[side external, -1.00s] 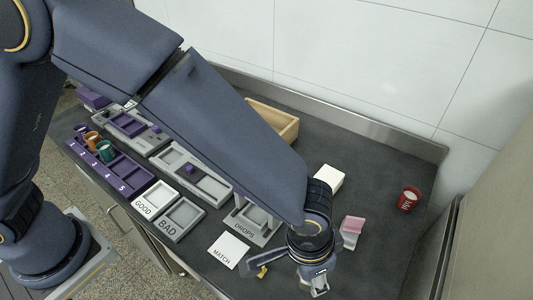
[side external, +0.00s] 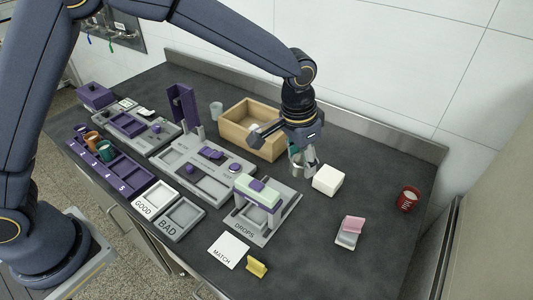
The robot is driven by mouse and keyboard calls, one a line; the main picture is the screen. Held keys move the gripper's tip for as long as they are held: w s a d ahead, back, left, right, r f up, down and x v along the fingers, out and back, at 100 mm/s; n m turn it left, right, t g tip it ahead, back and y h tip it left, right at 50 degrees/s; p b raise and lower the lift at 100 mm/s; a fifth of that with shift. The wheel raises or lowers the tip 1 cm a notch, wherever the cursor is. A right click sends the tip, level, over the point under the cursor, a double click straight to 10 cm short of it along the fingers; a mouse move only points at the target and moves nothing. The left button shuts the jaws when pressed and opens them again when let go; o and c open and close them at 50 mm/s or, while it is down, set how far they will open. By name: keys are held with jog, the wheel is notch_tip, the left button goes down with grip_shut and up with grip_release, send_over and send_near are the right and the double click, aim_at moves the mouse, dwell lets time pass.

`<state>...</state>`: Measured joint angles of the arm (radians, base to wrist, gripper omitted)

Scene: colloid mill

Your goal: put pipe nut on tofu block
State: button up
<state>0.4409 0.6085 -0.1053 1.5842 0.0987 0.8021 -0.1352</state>
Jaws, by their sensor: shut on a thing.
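The tofu block is most likely the white block (side external: 328,180) lying on the dark counter, right of the middle. My gripper (side external: 301,164) points down just left of and behind it. Its fingers are shut on a small grey metallic piece, seemingly the pipe nut (side external: 296,167), partly hidden by the fingers. The nut shows beside the block in the picture; I cannot tell its height above the counter. The top of the white block looks bare.
A wooden box (side external: 236,127) stands behind my gripper. A grey DROPS stand (side external: 268,228) with a green-topped piece is left of the block. A pink-and-grey piece (side external: 349,232), red can (side external: 408,199) and yellow piece (side external: 257,266) stand nearby.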

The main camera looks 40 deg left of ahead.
jog(key=w+a+f, duration=0.1)
jog(key=w+a, duration=0.1)
jog(key=w, duration=0.1)
send_over(330, 175)
jog(key=shift+n, duration=0.4)
jog(key=f, duration=0.8)
jog(key=shift+s+a+f, duration=0.2)
jog(key=shift+s, duration=0.2)
jog(key=shift+w+d+f, duration=0.15)
jog(key=shift+w+f, duration=0.15)
jog(key=shift+f, duration=1.6)
jog(key=shift+f, duration=0.2)
jog(key=o, duration=1.2)
jog(key=shift+o, duration=0.2)
